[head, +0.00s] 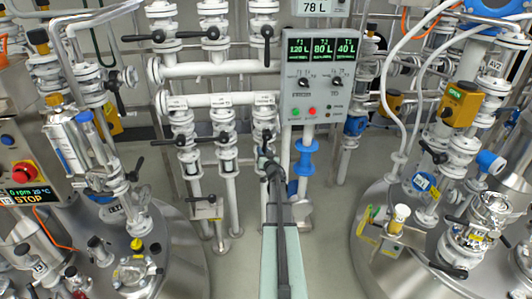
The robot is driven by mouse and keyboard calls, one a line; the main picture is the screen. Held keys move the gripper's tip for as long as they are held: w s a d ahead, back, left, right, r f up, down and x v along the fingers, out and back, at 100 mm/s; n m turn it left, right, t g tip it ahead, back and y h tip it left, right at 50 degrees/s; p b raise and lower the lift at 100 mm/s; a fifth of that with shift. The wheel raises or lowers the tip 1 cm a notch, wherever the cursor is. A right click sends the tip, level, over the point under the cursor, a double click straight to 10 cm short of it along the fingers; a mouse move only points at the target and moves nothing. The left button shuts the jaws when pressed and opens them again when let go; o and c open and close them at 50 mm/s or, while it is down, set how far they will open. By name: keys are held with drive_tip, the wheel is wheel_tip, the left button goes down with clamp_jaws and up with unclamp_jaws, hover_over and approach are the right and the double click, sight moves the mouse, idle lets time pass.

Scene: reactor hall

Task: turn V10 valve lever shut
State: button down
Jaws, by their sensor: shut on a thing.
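My arm reaches up from the bottom middle, and my gripper (268,163) is at the lower valve (264,128) of the right-hand pipe column. My gripper is shut on that valve's lever, which is mostly hidden by the jaws. The lever's exact angle cannot be made out. The tag (264,99) above this valve is too small to read, so I cannot confirm that it is V10.
A control box (315,77) with green readouts stands close on the right. Steel vessels (160,250) flank both sides. Grey floor (240,265) is clear beside my arm.

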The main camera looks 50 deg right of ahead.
drive_tip(key=w+a+r+m+h, duration=0.4)
drive_tip(key=r+m, duration=0.5)
drive_tip(key=m, duration=0.8)
drive_tip(key=shift+w+a+m+g, duration=0.3)
drive_tip(key=shift+w+a+g, duration=0.1)
drive_tip(key=shift+w+a, duration=0.15)
drive_tip(key=c, duration=1)
unclamp_jaws()
drive_tip(key=shift+f, duration=0.1)
drive_tip(key=shift+s, duration=0.15)
drive_tip(key=v, duration=1.3)
drive_tip(key=shift+s+a, duration=0.15)
drive_tip(key=shift+a, duration=0.1)
